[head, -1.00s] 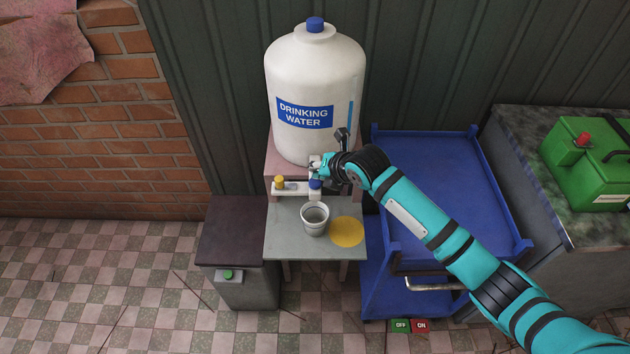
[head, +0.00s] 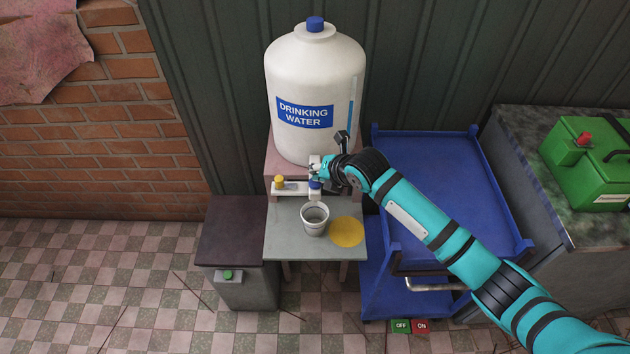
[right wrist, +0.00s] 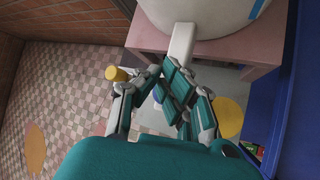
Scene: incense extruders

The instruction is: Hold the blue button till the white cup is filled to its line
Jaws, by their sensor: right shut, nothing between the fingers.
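The white cup (head: 314,222) stands upright on the grey stand below the tap bar. Its inside looks grey, and I cannot make out the line or the water level. My left gripper is out of view.
A yellow button (head: 279,182) is at the bar's left end. The large drinking water bottle (head: 316,90) stands behind. A yellow disc (head: 347,232) lies right of the cup. A blue cart (head: 440,180) is on the right, under my arm.

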